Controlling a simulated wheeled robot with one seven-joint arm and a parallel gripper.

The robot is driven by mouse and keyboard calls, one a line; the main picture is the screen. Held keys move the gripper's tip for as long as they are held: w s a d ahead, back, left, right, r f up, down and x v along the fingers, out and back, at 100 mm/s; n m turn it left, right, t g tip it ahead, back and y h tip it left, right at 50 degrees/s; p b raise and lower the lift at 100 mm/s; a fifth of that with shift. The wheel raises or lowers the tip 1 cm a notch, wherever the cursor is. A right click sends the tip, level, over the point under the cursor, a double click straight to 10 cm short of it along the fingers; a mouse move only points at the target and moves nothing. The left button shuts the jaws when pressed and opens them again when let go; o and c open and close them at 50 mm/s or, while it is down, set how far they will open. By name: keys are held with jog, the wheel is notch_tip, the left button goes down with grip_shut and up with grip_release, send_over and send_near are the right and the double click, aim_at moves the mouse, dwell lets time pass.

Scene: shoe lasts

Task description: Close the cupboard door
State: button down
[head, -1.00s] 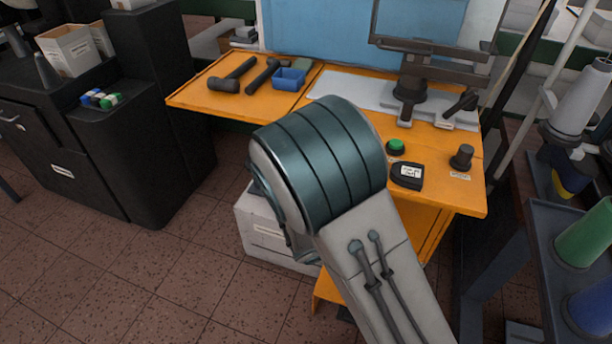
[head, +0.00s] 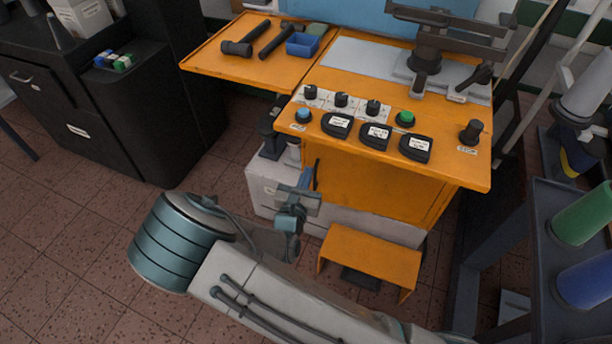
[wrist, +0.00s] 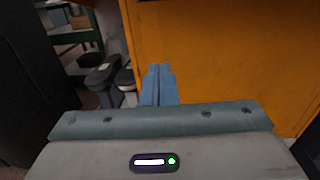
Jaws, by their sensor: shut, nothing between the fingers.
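The cupboard door (head: 375,190) is the flat orange front panel under the worktop of the orange machine, with a dark upright handle (head: 316,174) near its left edge. I cannot tell whether it sits fully flush. In the wrist view the orange panel (wrist: 220,55) fills the middle and right. My gripper (head: 306,178) is at the left edge of the panel, close to the handle. Its blue fingers (wrist: 158,70) are together and empty, in front of the panel's left part. Whether they touch it is not clear.
An orange step (head: 370,260) stands on the floor before the pale machine base (head: 262,190). Knobs and buttons line the worktop (head: 450,150) above. A dark cabinet (head: 110,120) is at left, a rack with spools (head: 560,215) at right. Tiled floor is clear at front left.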

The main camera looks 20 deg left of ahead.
send_over(316, 166)
jog(key=shift+b, duration=0.3)
